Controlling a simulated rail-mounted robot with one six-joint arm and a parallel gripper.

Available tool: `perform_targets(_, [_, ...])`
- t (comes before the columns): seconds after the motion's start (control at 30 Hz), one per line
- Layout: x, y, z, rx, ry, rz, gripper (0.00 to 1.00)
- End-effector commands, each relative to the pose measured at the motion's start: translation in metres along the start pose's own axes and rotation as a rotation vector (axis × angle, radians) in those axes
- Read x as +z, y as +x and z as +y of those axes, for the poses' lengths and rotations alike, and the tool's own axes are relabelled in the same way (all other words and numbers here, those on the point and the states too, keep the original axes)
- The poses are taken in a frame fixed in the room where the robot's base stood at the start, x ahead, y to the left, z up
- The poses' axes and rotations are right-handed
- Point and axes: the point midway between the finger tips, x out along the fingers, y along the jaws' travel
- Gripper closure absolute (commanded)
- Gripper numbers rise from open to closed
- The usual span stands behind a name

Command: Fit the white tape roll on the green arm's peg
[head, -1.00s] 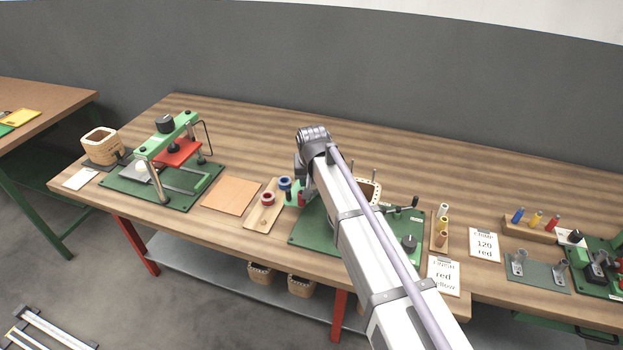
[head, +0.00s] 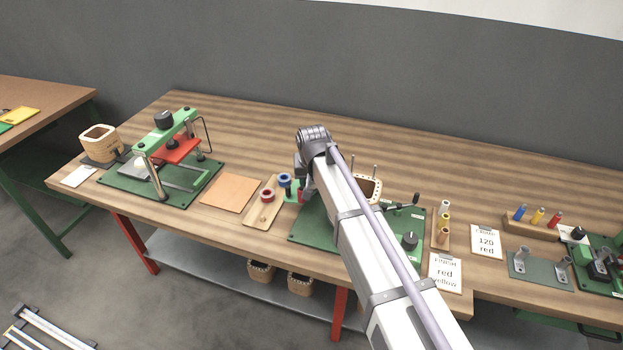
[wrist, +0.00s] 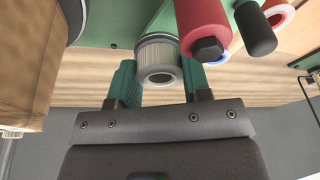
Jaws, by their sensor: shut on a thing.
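The white tape roll (wrist: 158,60) is between the two teal fingers of my gripper (wrist: 158,74) in the wrist view, with its hollow end facing the camera. My gripper is shut on it. A green surface (wrist: 125,22) lies just beyond the roll; I cannot tell whether the roll touches it. The green arm's peg cannot be made out; the roll or my gripper may hide it. In the head view my own arm covers most of the gripper and the roll, beside the green-based winding fixture (head: 318,232).
A red cylinder with a black hex end (wrist: 205,25) and a black handle (wrist: 255,28) are close right of the roll. A wooden board (head: 262,216) holds a red roll (head: 267,195) and a blue roll (head: 285,180). A square wooden coil form (head: 372,188) stands on the fixture.

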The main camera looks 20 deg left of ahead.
Motion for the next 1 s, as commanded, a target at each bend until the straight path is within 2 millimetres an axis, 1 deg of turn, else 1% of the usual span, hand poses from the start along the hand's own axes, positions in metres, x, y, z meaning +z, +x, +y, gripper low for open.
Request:
perform_targets(0.07, [-0.0001,-0.0002,0.0000,0.000,0.000,0.000,0.78])
perform_targets(0.1, [0.0000,-0.0002,0.0000,0.000,0.000,0.000,0.52])
perform_targets(0.37, [0.0000,-0.0002,0.0000,0.000,0.000,0.000,0.27])
perform_targets(0.53, [0.0000,-0.0002,0.0000,0.000,0.000,0.000,0.26])
perform_targets(0.7, [0.0000,-0.0002,0.0000,0.000,0.000,0.000,0.09])
perform_targets(0.77, [-0.0001,-0.0002,0.0000,0.000,0.000,0.000,0.05])
perform_targets(1.0, [-0.0005,-0.0016,0.0000,0.000,0.000,0.000,0.05])
